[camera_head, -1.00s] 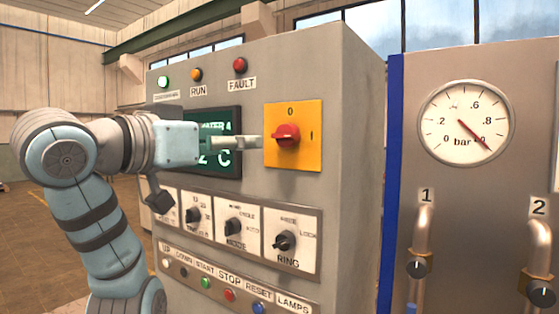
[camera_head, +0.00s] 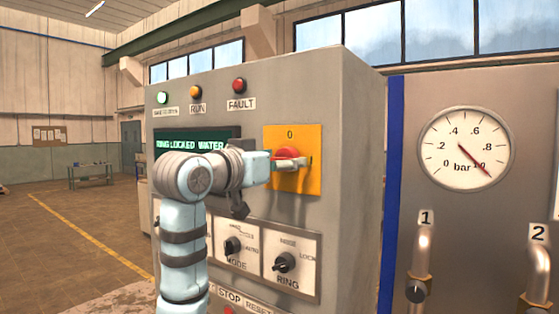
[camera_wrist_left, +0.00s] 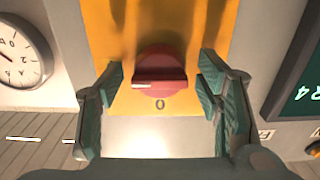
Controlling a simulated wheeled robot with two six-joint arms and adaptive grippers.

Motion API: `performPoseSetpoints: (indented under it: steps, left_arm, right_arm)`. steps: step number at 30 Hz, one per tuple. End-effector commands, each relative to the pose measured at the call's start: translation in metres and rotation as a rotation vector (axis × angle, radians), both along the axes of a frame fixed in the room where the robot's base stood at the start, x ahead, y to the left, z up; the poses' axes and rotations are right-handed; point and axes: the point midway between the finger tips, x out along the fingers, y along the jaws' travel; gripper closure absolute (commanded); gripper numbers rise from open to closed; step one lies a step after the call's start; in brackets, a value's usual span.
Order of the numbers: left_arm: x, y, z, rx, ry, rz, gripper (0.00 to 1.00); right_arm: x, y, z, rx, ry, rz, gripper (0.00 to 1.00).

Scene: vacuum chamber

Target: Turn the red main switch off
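The red main switch (camera_head: 287,153) is a round red knob on a yellow plate (camera_head: 311,138) on the grey cabinet. A "0" is printed above it in the head view. In the left wrist view the red knob (camera_wrist_left: 160,62) has a raised bar lying crosswise, with a pale mark at its left end, the gauge side. My left gripper (camera_head: 298,163) is at the knob and partly covers it. In the left wrist view the left gripper (camera_wrist_left: 160,82) is open, one finger on each side of the knob, with visible gaps. My right gripper is not in view.
A display (camera_head: 197,144) reads "RING LOCKED WATER". Selector knobs, MODE (camera_head: 232,246) and RING (camera_head: 285,262), sit below the switch. Lamps (camera_head: 239,85) line the cabinet's top. A pressure gauge (camera_head: 467,147) and pipes with valves (camera_head: 416,292) stand right.

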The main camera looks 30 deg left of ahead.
Motion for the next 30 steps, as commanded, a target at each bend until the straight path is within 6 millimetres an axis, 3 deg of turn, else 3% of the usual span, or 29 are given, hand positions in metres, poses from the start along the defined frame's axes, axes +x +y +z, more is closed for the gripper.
performPoseSetpoints:
  steps: [1, 8, 20, 30]
  left_arm:
    - [-0.0001, 0.0, -0.0001, 0.0, 0.0, 0.0, 0.52]
    - [-0.0004, 0.0002, 0.0, 0.0, 0.0, 0.0, 0.87]
    - [-0.0005, 0.0, 0.0, -0.067, 0.009, 0.0, 0.87]
    - [-0.0006, -0.0005, -0.0004, -0.308, 0.043, 0.0, 0.87]
  right_arm:
    - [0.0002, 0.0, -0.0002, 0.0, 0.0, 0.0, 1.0]
    - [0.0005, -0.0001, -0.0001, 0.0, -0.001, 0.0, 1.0]
    - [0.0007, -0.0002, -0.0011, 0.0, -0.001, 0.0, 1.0]
    - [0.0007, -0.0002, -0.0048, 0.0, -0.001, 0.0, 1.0]
